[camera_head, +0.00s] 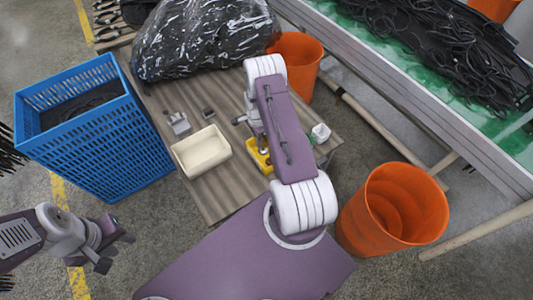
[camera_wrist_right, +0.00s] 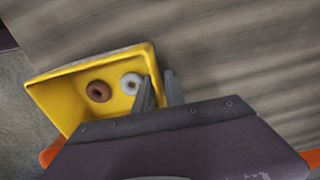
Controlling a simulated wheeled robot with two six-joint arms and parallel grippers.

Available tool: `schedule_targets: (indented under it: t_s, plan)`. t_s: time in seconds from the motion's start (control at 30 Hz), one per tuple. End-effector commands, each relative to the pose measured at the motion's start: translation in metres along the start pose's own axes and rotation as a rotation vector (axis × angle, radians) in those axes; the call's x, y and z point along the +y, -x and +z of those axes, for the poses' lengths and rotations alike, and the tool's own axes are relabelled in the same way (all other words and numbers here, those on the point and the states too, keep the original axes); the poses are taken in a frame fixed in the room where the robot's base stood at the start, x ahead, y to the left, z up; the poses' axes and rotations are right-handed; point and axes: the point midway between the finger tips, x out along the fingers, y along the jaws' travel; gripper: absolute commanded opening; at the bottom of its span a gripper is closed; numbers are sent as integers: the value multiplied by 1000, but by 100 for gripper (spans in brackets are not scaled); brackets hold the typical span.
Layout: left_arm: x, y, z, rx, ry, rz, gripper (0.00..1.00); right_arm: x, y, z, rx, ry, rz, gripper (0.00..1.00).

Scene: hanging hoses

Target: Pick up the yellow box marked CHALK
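A yellow box (camera_wrist_right: 66,92), open at the top, fills the left middle of the right wrist view; in the head view it shows on the board (camera_head: 257,158), partly hidden by my right arm. A brown ring (camera_wrist_right: 99,91) and a white ring (camera_wrist_right: 131,84) lie inside it. No CHALK marking is readable. My right gripper (camera_wrist_right: 160,85) is at the box's right wall, one finger on the inner side and one on the outer, with a narrow gap between them; contact cannot be told. My left gripper (camera_head: 117,250) is open and empty, at the lower left, away from the box.
A cream tray (camera_head: 203,151) and a small grey part (camera_head: 178,123) stand on the ridged board, left of the box. A white item (camera_head: 320,133) is to its right. A blue crate (camera_head: 100,145), orange buckets (camera_head: 395,208) and a black plastic bag (camera_head: 205,38) surround it.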

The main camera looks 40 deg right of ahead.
Motion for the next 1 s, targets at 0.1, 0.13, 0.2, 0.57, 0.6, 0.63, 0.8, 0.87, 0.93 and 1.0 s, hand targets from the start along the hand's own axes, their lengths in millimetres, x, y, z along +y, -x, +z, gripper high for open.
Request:
schedule_targets:
  t_s: [0.1,0.13,0.2,0.57,0.6,0.63,0.8,0.87,0.93,1.0]
  plan:
    - [0,0,0,0,0,0,36,0,0,0,0,0,0,0]
    - [0,0,0,0,0,0,36,0,0,0,0,0,0,0]
    - [0,0,0,0,0,0,36,0,0,0,0,0,0,0]
    - [0,0,0,0,0,0,36,0,0,0,0,0,0,0]
    - [0,0,0,0,0,0,36,0,0,0,0,0,0,0]
    - [0,0,0,0,0,0,36,0,0,0,0,0,0,0]
    - [0,0,0,0,0,0,36,0,0,0,0,0,0,0]
    - [0,0,0,0,0,0,36,0,0,0,0,0,1,0]
    - [0,0,0,0,0,0,36,0,0,0,0,0,0,0]
    - [0,0,0,0,0,0,36,0,0,0,0,0,1,0]
